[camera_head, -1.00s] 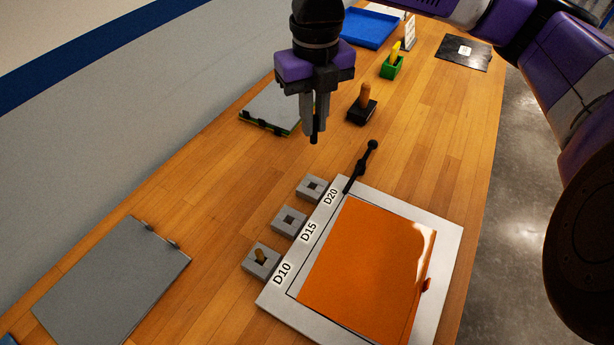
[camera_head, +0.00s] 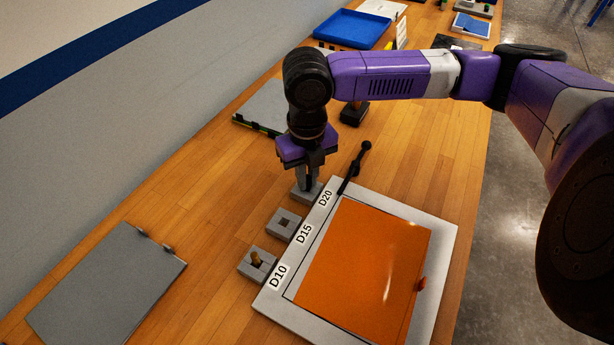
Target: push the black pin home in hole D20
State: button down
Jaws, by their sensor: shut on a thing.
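The D20 block (camera_head: 297,195) is a small grey block with a hole, beside the D20 label at the board's upper left. My gripper (camera_head: 307,184) points down directly over this block, its fingers close to or at the block's top. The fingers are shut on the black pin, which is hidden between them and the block. I cannot tell how deep the pin sits in the hole. The D15 block (camera_head: 284,223) shows an empty square hole. The D10 block (camera_head: 249,270) has a brass-coloured pin (camera_head: 257,259) standing in it.
The white board (camera_head: 436,290) carries an orange panel (camera_head: 360,265). A black rod with a ball end (camera_head: 357,165) slants up at its upper corner, near my gripper. A grey plate (camera_head: 105,285) lies at left. A blue tray (camera_head: 352,29) and other items stand further back.

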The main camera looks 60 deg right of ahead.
jog(key=shift+f, duration=0.25)
jog(key=c, duration=1.5)
grip_release()
jog(key=shift+o, duration=0.2)
notch_tip(320, 180, up, 12)
jog(key=shift+r+b, duration=0.15)
jog(key=shift+b, duration=0.15)
